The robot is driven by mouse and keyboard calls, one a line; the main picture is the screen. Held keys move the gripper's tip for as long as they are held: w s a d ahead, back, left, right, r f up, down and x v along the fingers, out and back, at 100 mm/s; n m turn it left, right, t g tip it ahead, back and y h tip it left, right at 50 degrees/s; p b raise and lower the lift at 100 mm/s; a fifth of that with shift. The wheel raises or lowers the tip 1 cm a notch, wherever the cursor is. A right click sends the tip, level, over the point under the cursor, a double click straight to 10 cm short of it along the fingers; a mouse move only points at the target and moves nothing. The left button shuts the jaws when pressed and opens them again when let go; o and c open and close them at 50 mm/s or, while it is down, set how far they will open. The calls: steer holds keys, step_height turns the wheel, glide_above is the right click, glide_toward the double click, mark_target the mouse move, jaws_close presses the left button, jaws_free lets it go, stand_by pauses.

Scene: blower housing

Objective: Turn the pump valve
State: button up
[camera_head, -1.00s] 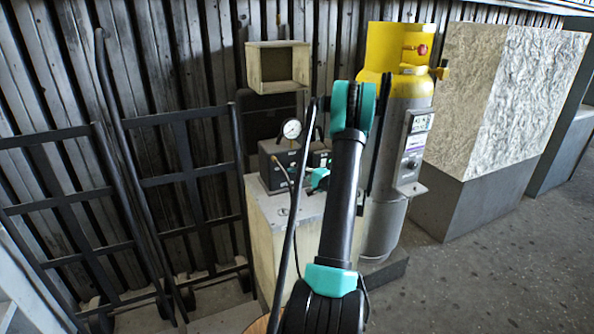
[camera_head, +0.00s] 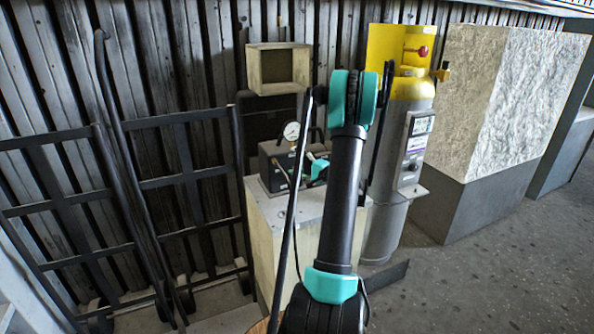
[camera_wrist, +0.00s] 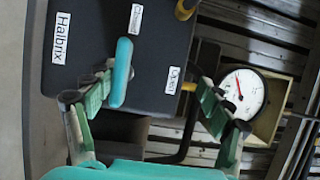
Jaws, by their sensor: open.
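The pump (camera_head: 270,168) is a dark box on a pale cabinet, partly hidden by my arm in the head view. In the wrist view its dark face (camera_wrist: 75,85) carries the labels Halbrix, Closed and Open. The valve handle (camera_wrist: 121,72) is a teal lever, its upper end close to the Closed label. My gripper (camera_wrist: 155,85) is open, its green fingers spread either side in the picture. The handle shows between them, close beside the left finger; I cannot tell whether they touch. The Open label is nearer the right finger.
A round white gauge (camera_wrist: 240,93) is by the right finger; it also shows atop the pump in the head view (camera_head: 291,130). A yellow-topped cylinder (camera_head: 398,140) stands right of the cabinet (camera_head: 262,222). Black hand trucks (camera_head: 185,180) lean at left. Floor at right is clear.

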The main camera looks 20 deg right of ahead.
mark_target(298, 169)
steer(key=o, duration=0.4)
steer(key=r, duration=0.4)
steer(key=shift+w+d+r, duration=0.15)
steer(key=shift+d+r, duration=0.1)
steer(key=shift+r, duration=0.05)
steer(key=shift+o, duration=0.2)
steer(key=shift+s+d+r, duration=0.15)
steer(key=shift+s+r, duration=0.05)
steer(key=shift+r, duration=0.15)
steer(key=shift+s+r, duration=0.55)
steer(key=shift+r, duration=0.05)
steer(key=c, duration=0.3)
steer(key=shift+w+f, duration=0.25)
steer(key=shift+f, duration=0.05)
steer(key=c, duration=0.7)
steer(key=shift+c, duration=0.2)
steer(key=shift+s, duration=0.1)
